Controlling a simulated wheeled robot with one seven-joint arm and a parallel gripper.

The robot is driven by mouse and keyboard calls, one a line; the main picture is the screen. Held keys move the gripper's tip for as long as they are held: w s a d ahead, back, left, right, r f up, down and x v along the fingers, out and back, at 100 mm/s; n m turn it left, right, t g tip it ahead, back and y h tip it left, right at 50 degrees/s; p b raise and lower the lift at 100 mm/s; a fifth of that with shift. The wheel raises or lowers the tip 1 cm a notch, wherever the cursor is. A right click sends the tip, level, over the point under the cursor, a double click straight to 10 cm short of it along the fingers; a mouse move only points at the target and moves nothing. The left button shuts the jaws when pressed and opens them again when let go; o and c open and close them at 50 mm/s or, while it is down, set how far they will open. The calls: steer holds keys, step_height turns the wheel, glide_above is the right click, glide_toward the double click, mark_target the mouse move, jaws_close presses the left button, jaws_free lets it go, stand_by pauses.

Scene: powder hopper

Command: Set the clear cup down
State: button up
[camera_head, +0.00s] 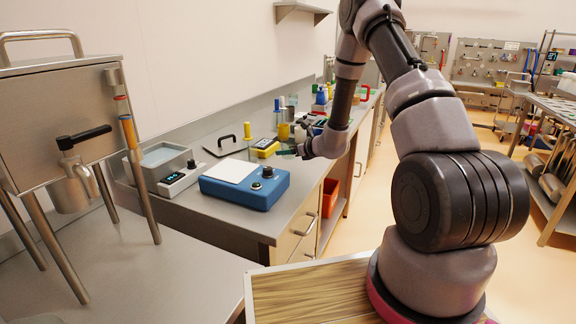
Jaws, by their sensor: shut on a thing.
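My gripper (298,147) is small in the picture, at the end of my arm over the right edge of the steel bench (215,215). It is just behind the blue scale with the white plate (245,183) and to the right of a yellow device (264,147). The gripper is shut on the clear cup, whose outline is too small and see-through to make out. I cannot tell whether the cup touches the bench.
A steel hopper (65,125) on legs with a black lever stands at the left. A small scale (180,177) and a steel basin (158,158) sit beside the blue scale. Bottles (285,115) crowd the bench behind the gripper. The near bench is clear.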

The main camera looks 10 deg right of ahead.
mark_target(289, 169)
steer(key=shift+d+f, duration=0.1)
steer(key=shift+f, duration=2.4)
steer(key=shift+f, duration=0.1)
steer(key=o, duration=1.5)
steer(key=shift+c, duration=0.2)
